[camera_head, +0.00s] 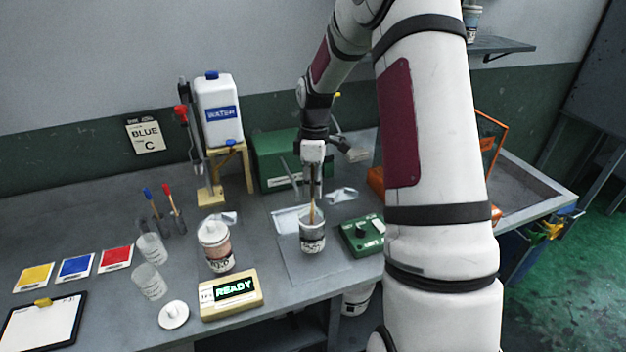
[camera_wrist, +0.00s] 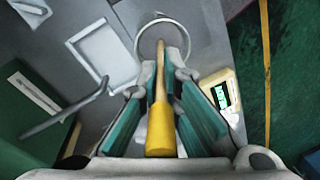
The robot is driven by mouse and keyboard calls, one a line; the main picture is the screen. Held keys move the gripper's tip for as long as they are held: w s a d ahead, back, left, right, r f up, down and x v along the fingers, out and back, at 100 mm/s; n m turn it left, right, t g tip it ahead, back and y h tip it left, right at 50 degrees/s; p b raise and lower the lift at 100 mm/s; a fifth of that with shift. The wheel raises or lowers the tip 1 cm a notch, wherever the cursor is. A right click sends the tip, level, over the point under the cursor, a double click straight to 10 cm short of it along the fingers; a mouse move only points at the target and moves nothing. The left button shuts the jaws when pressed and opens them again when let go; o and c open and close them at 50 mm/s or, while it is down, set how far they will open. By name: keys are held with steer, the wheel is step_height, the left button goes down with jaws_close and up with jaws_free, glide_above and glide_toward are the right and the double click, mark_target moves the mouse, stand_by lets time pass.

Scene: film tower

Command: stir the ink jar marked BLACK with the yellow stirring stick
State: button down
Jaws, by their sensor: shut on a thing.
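My gripper (camera_head: 313,188) is shut on the stirring stick (camera_wrist: 160,132), which has a yellow handle and a pale wooden shaft. The stick points down, and its lower end (camera_head: 312,214) goes into the mouth of an open jar (camera_head: 313,240), so its tip is hidden. The jar stands upright on a grey mat, with a pale label too small to read surely. In the wrist view the jar's round rim (camera_wrist: 139,42) surrounds the far end of the stick.
A second jar (camera_head: 216,250), reddish and lidded, stands left of the open jar. Nearby are a READY display (camera_head: 232,296), a loose white lid (camera_head: 173,315), clear cups (camera_head: 149,281) and a green box with a knob (camera_head: 362,237). A water tank (camera_head: 219,110) stands behind.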

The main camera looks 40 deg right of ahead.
mark_target(312, 210)
steer(key=shift+s+a+f, duration=0.15)
steer(key=shift+f, duration=0.9)
steer(key=shift+s+a+f, duration=0.1)
steer(key=shift+f, duration=0.95)
